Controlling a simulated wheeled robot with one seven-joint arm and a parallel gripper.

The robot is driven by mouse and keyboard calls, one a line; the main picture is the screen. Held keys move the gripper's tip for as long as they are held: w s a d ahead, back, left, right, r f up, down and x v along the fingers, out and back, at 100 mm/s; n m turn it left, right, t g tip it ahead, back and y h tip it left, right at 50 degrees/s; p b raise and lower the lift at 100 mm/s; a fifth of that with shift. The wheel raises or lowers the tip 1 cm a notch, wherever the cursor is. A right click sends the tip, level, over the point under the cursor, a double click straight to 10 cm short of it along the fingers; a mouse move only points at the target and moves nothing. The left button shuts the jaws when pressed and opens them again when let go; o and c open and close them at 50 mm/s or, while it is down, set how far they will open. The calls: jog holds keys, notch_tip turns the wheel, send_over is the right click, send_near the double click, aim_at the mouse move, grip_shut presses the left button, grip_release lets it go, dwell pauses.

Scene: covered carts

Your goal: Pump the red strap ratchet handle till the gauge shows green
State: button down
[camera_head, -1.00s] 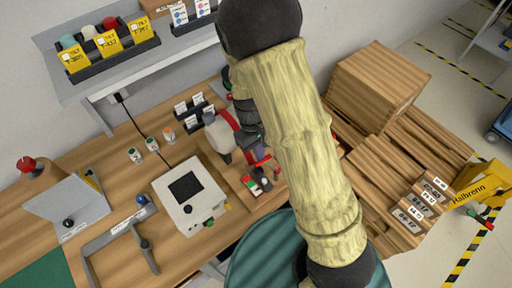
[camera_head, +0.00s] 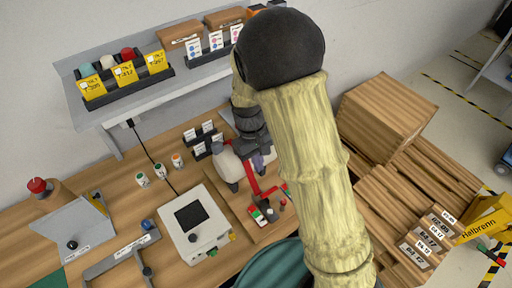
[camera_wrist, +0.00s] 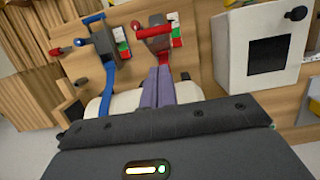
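The red strap ratchet (camera_wrist: 156,42) is on a wooden board at the top middle of the wrist view, with its red handle (camera_wrist: 152,32) lying across it. It also shows in the head view (camera_head: 264,192), partly behind my arm. A small gauge (camera_wrist: 175,30) with white, green and red patches is beside it; I cannot read its pointer. A blue strap ratchet (camera_wrist: 101,40) stands to the left in the wrist view. My gripper (camera_wrist: 158,72) has its purple-grey fingers together over the pale strapped load (camera_wrist: 128,104), just short of the red ratchet, with nothing seen between them.
A white box with a dark screen (camera_head: 193,218) stands left of the ratchet board. Small canisters (camera_head: 159,170) and card holders are behind it. A shelf (camera_head: 105,108) with bins overhangs the back. Wooden crates (camera_head: 385,115) stand right.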

jog(key=s+b+v, duration=0.1)
jog(key=v, duration=0.4)
jog(key=shift+w+r, duration=0.4)
jog(key=shift+r, duration=0.15)
jog(key=s+d+f+m+t+b, duration=0.1)
jog(key=s+d+m+t, duration=0.1)
jog(key=d, duration=0.5)
jog(key=s+d+f+m+t+y+b, duration=0.1)
jog(key=s+d+m+t+b, duration=0.1)
jog(key=s+d+m, duration=0.2)
jog(key=s+d, duration=0.2)
jog(key=shift+d+f+m+t, duration=0.25)
jog(key=shift+d+m+t, duration=0.1)
jog(key=shift+m+t, duration=0.05)
jog(key=shift+s, duration=0.15)
